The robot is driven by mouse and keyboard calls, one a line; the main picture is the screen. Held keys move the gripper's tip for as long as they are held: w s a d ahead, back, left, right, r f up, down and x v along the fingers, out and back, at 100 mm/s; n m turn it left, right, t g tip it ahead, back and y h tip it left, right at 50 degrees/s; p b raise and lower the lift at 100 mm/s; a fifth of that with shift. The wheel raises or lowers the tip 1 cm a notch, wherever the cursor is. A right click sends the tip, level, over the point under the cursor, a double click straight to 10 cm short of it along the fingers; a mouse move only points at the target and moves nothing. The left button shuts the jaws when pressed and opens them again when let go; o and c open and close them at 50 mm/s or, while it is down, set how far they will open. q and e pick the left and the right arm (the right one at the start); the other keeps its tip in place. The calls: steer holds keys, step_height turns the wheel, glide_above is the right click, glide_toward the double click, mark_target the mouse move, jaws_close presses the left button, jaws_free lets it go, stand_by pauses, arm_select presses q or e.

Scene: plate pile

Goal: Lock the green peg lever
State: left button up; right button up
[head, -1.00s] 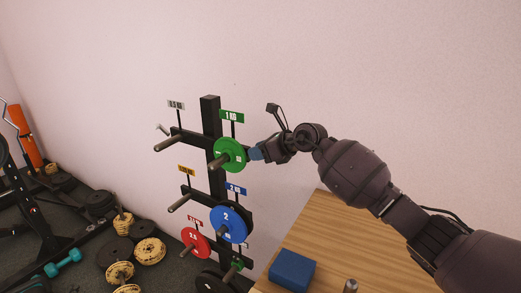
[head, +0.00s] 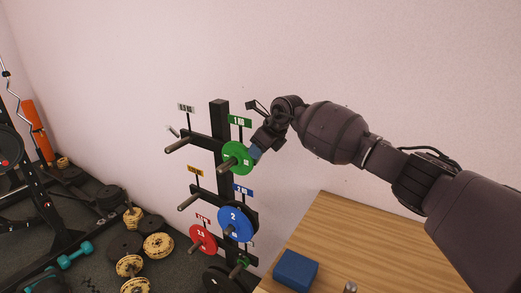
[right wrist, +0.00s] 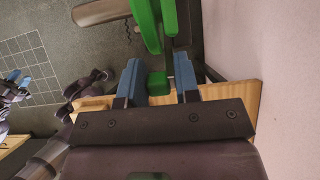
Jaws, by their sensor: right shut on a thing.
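The green plate (head: 236,158) hangs on the upper right peg of the black rack (head: 220,125), under a green label (head: 240,121). My right gripper (head: 255,152) reaches in from the right, its blue fingertips at the plate's right edge. In the right wrist view, the blue fingers (right wrist: 160,82) are on either side of a small green block (right wrist: 157,84), which appears to be the peg lever. The right gripper is shut on it. Green round edges (right wrist: 147,25) lie just beyond the fingers. The lever is hidden in the head view.
A blue plate (head: 235,224) and a red plate (head: 203,238) hang lower on the rack. A wooden table (head: 345,235) with a blue box (head: 295,270) stands at the lower right. Loose weights (head: 158,246) lie on the floor. The wall is close behind the rack.

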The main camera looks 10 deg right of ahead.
steer(key=shift+s+a+f, duration=0.15)
steer(key=shift+a+f, duration=0.1)
steer(key=o, duration=0.8)
steer(key=shift+a, duration=0.1)
steer(key=shift+r, duration=0.15)
steer(key=shift+d+r, duration=0.1)
steer(key=shift+d, duration=0.1)
steer(key=shift+d+r, duration=0.1)
steer(key=shift+r, duration=0.15)
steer(key=v, duration=1)
steer(key=shift+b, duration=0.45)
